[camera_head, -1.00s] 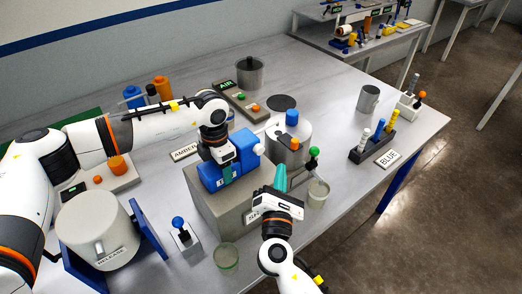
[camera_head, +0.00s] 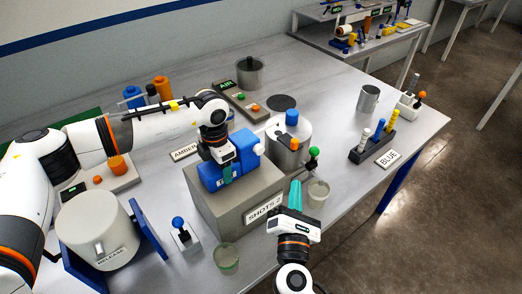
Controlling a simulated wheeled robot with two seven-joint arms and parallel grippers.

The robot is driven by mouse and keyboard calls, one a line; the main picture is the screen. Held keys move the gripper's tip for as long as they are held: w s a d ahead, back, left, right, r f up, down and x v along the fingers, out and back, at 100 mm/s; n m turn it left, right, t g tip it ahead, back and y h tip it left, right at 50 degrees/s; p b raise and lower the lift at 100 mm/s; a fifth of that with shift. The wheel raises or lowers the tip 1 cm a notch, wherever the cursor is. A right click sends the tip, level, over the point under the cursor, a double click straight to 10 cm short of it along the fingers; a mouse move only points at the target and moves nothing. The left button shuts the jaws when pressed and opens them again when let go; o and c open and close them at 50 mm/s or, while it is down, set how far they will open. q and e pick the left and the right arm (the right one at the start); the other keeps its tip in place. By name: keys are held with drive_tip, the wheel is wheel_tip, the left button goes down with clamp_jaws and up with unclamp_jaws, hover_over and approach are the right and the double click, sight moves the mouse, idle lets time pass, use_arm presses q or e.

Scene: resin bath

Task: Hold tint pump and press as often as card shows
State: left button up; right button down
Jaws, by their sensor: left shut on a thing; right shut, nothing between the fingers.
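The blue tint pump (camera_head: 212,177) sits on top of a grey block (camera_head: 225,210), with a white knob (camera_head: 259,149) at its right end. My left gripper (camera_head: 226,172) is shut on the pump from above and hides part of it. A white card (camera_head: 264,209) on the block's front reads SHOTS; the figure after it is too small to read surely. My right gripper (camera_head: 295,187), with teal fingers, is shut and empty. It is to the right of the card, apart from the pump.
A cup (camera_head: 318,193) and a green-knobbed lever (camera_head: 314,153) stand close to my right gripper. A metal pot (camera_head: 288,155) with a blue knob is behind. A glass (camera_head: 226,257) and a blue-knobbed switch (camera_head: 179,224) are in front.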

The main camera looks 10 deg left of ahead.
drive_tip(key=shift+s+d, duration=0.4)
drive_tip(key=shift+s, duration=0.05)
use_arm(q)
drive_tip(key=o, duration=1.3)
drive_tip(key=shift+r, duration=0.15)
wheel_tip(320, 180, up, 12)
drive_tip(key=shift+f, duration=0.1)
